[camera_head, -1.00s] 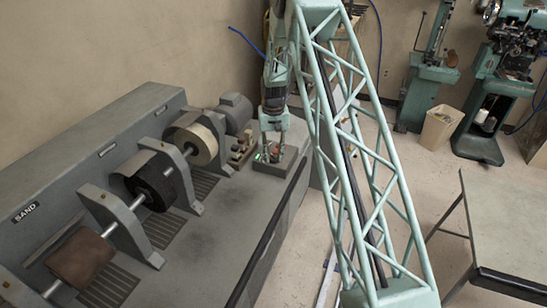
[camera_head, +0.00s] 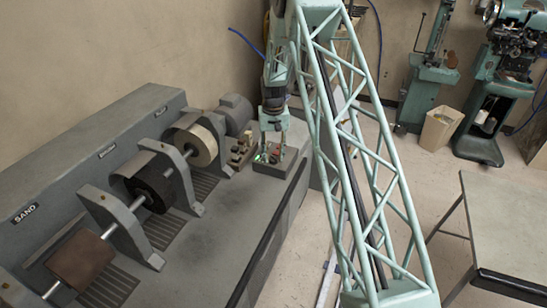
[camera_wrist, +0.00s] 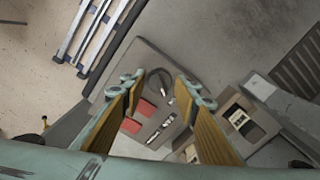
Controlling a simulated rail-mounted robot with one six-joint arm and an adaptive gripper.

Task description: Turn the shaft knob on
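The grey control box (camera_head: 297,168) sits at the far right end of the finishing machine's bench. My gripper (camera_head: 270,152) is over it, fingers pointing down. In the wrist view my gripper (camera_wrist: 158,88) is open, its yellow-padded fingers apart with nothing held between them. Below and between them lies the control panel (camera_wrist: 146,55). It carries a dark round knob-like part (camera_wrist: 159,80), two red buttons (camera_wrist: 144,108) and small metal switches. I cannot tell for sure which control is the shaft knob, nor whether a fingertip touches the panel.
The finishing machine (camera_head: 100,150) has a shaft with several rollers and wheels, left of the box. A small block of parts (camera_head: 242,153) stands beside the box and also shows in the wrist view (camera_wrist: 240,120). A table (camera_head: 500,225) is at right.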

